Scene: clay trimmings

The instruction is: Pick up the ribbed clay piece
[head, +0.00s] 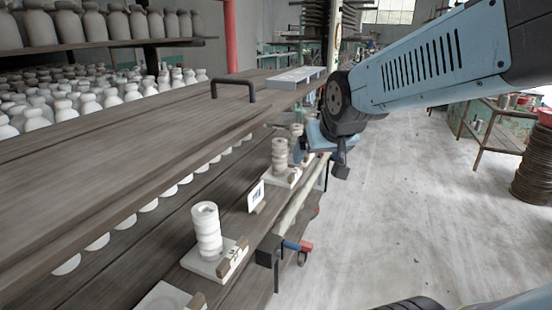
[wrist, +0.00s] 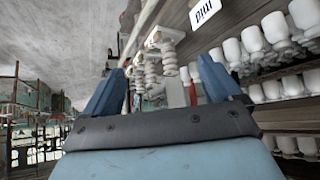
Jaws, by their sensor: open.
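Several pale ribbed clay pieces stand upright on small boards along the lower shelf; I cannot tell which one is meant. The nearest ribbed piece (head: 207,230) is in the lower middle of the head view, and another (head: 280,157) stands farther back, just left of my gripper (head: 325,155). In the wrist view, ribbed pieces (wrist: 168,55) and (wrist: 150,70) appear in a row between the two blue fingers of my gripper (wrist: 160,82), beyond the tips. The fingers are spread and nothing is seen held between them.
A wooden shelf top (head: 120,135) with a black handle (head: 232,84) lies above the lower shelf. A white label card (head: 257,196) stands between the boards. Rows of pale jars (head: 85,100) fill the left.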

